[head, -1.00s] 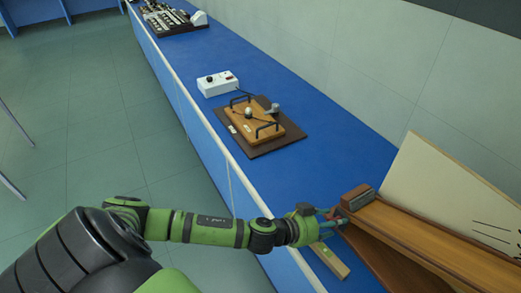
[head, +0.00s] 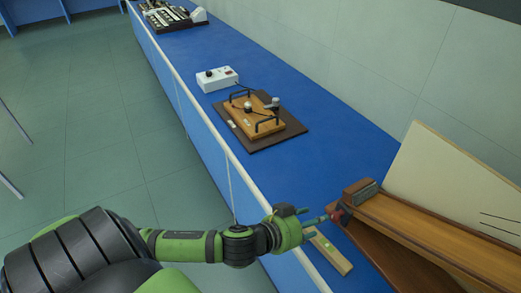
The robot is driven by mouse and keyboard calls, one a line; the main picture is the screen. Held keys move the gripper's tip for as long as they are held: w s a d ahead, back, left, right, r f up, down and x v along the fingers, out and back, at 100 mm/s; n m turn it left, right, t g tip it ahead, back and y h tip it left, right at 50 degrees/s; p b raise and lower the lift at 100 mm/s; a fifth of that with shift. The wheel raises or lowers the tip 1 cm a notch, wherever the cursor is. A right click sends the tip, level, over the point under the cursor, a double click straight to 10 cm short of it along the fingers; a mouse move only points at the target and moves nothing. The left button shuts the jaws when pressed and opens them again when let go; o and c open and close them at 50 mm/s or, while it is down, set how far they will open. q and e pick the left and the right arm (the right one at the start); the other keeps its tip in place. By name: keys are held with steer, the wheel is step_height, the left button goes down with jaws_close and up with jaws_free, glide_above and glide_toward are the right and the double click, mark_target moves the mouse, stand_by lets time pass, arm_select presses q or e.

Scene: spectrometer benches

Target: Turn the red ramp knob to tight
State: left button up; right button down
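The wooden ramp (head: 440,232) runs from the bench's near right toward the middle. A small red knob (head: 339,213) sits at its near left end, below a brown and grey block (head: 360,192). My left gripper (head: 325,218) reaches in from the left, with its teal fingers at the knob. The fingers appear in line, one over the other, and their tips overlap the knob. I cannot tell whether they close on it or only touch it. The knob's setting is too small to read. My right gripper is not in view.
A light wooden strip with a green spot (head: 331,254) lies just below the gripper. A wooden device with black handles (head: 256,118) and a white box (head: 218,79) stand farther along the blue bench. A cream panel (head: 446,177) rises behind the ramp.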

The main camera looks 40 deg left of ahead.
arm_select(q)
steer(key=s+a+f+n+g+y, duration=0.2)
steer(key=s+a+f+g+y, duration=0.15)
steer(key=s+f+g, duration=0.55)
steer(key=s+f, duration=0.2)
steer(key=f, duration=0.7)
steer(key=s+f, duration=0.3)
steer(key=f, duration=0.6)
steer(key=shift+a+t+b, duration=0.2)
steer(key=shift+t+b, duration=0.1)
steer(key=s+a+f+g, duration=0.1)
steer(key=s+f+g, duration=0.2)
steer(key=s+f, duration=1.5)
steer(key=s, duration=0.3)
steer(key=shift+s+a+f+m, duration=0.15)
steer(key=shift+f+m, duration=0.05)
steer(key=shift+m, duration=0.1)
